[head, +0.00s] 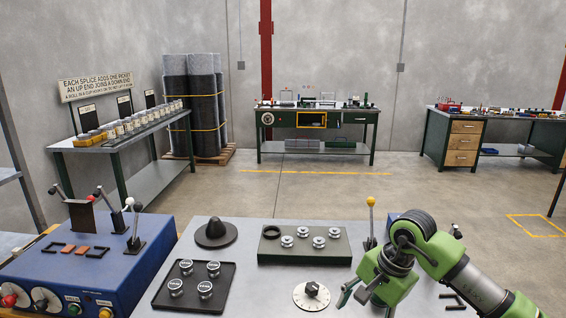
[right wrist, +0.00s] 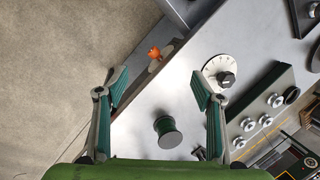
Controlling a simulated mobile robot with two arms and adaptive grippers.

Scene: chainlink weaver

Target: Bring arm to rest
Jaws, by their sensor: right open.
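My right arm reaches in from the right in the head view. Its green gripper (head: 352,291) is over the right part of the grey bench top (head: 265,273), right of the white dial (head: 312,296). In the right wrist view the gripper (right wrist: 160,88) is open, its two fingers wide apart with nothing held. A dark green round knob or spool (right wrist: 168,131) shows below, between and behind the fingertips, apart from them. The dial also shows beside the right finger (right wrist: 211,68). My left gripper is in neither view.
A blue control box (head: 150,258) is at left. Open floor (head: 320,190) lies beyond.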

